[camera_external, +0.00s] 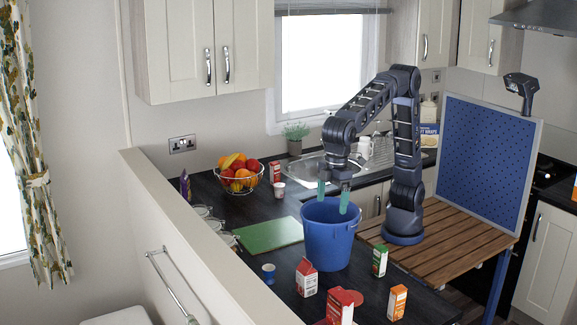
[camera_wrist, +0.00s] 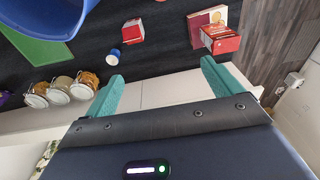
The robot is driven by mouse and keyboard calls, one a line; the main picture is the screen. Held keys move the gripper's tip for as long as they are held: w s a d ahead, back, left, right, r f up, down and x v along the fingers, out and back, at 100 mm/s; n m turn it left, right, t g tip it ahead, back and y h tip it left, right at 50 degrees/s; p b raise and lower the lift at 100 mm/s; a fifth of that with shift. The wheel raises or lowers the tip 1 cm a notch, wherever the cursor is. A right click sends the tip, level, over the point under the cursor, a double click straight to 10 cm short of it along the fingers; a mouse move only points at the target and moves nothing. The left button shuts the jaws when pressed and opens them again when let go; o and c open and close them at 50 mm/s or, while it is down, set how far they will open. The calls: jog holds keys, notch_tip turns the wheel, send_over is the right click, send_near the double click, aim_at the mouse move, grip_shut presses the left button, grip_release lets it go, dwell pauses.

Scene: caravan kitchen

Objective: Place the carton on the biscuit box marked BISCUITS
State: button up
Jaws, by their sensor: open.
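A red-and-white carton with a gabled top (camera_external: 306,278) stands on the dark worktop right of the blue cup; it also shows in the wrist view (camera_wrist: 132,31). A red box (camera_external: 340,308) stands to its right near the bottom edge, and in the wrist view (camera_wrist: 221,40); its lettering is too small to read, so I cannot tell whether it is the BISCUITS box. My gripper (camera_external: 335,197) points down over the blue bucket, with green fingers apart and nothing between them. In the wrist view my gripper (camera_wrist: 160,82) is also open and empty, apart from the carton.
The blue bucket (camera_external: 330,238) stands below my gripper. A green board (camera_external: 268,236), a blue cup (camera_external: 268,273), a green-and-white carton (camera_external: 379,261) and an orange-and-white carton (camera_external: 397,302) are nearby. A blue pegboard (camera_external: 488,155) stands at right. Several jars (camera_wrist: 60,90) line the worktop edge.

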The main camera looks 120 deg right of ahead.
jog(key=s+d+r+t, duration=0.2)
jog(key=s+d, duration=1.5)
jog(key=s, duration=0.2)
jog(key=s+d+f, duration=0.4)
jog(key=s, duration=0.5)
jog(key=s+d+f+t, duration=0.1)
jog(key=s+d+f, duration=0.3)
jog(key=s, duration=0.6)
jog(key=shift+d+f, duration=0.4)
jog(key=shift+f, duration=0.25)
